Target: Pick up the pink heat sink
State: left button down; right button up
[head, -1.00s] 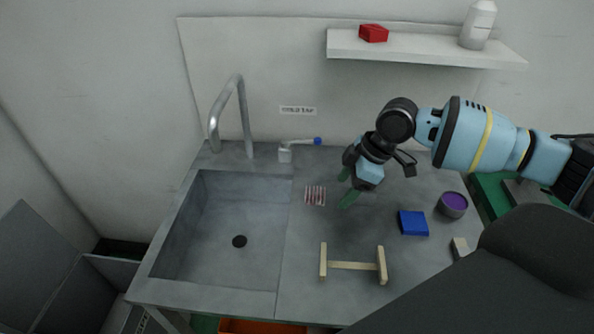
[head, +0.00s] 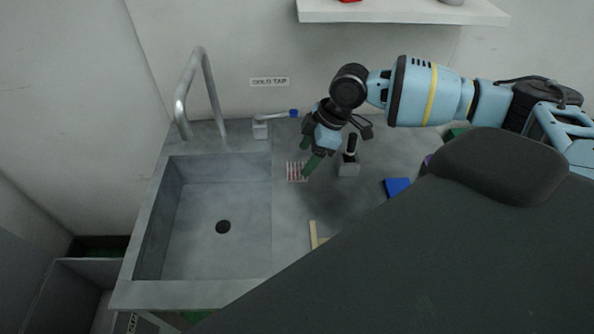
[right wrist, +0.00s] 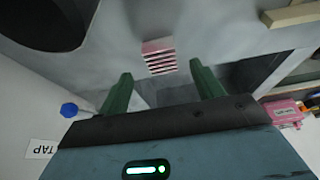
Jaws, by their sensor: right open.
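The pink heat sink (head: 293,172), a small block with pink and white fins, lies on the grey worktop just right of the sink. It also shows in the right wrist view (right wrist: 158,57), ahead of the fingertips and roughly centred between them. My right gripper (head: 308,157) is open, its green fingers pointing down close beside the heat sink. One fingertip overlaps the heat sink's right edge in the head view; I cannot tell whether they touch. Nothing is between the fingers (right wrist: 163,83). My left gripper is not in view.
The sink basin (head: 160,225) is at the left, with a tall faucet (head: 203,85) behind it. A blue-tipped lever tap (head: 262,128) stands behind the heat sink. A black-handled lever (head: 350,160) and a blue block (head: 397,187) are to the right. A wooden piece (head: 315,235) lies in front.

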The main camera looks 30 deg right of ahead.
aim_at(299, 168)
jog(key=x, duration=0.4)
jog(key=shift+a+f, duration=0.25)
jog(key=shift+f, duration=0.1)
jog(key=shift+c, duration=0.3)
jog(key=c, duration=1)
